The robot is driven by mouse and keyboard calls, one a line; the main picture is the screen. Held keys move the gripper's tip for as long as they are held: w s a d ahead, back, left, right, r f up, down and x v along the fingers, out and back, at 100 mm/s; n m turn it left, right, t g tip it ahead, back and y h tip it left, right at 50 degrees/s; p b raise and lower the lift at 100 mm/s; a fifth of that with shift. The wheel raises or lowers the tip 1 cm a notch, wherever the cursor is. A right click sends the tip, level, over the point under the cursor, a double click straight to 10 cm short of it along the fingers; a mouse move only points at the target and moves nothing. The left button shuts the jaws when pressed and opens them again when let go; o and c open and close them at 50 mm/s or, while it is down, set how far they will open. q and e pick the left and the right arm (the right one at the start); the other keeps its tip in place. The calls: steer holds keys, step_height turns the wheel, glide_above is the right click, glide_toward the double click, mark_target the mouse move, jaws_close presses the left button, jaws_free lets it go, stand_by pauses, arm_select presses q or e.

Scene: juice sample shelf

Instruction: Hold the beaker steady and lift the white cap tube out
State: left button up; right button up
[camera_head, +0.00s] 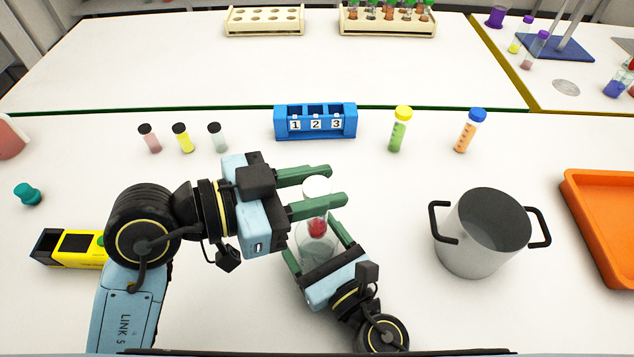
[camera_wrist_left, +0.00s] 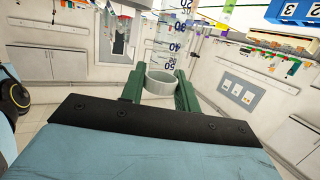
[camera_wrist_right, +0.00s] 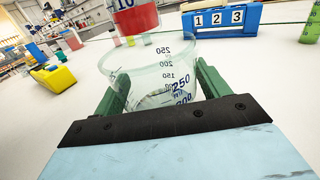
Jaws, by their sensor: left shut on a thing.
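The white cap tube (camera_head: 317,226) has a white cap and red contents. My left gripper (camera_head: 330,187) is shut on its cap, which shows as a pale ring between the fingers in the left wrist view (camera_wrist_left: 160,83). The tube hangs roughly upright at the mouth of the clear beaker (camera_head: 315,248). In the right wrist view the tube's red lower end (camera_wrist_right: 136,20) shows around the height of the beaker rim; whether any of it is inside is unclear. My right gripper (camera_wrist_right: 158,92) has its fingers on both sides of the beaker (camera_wrist_right: 150,70), which stands upright with printed volume marks.
A blue numbered rack (camera_head: 315,122) stands behind. Capped tubes stand to its left (camera_head: 182,138) and right (camera_head: 399,130). A metal pot (camera_head: 480,235) and orange tray (camera_head: 598,230) are at the right. A yellow-black device (camera_head: 75,248) lies at the left.

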steer(key=shift+o, duration=0.9)
steer(key=v, duration=1.2)
steer(key=shift+s, duration=0.15)
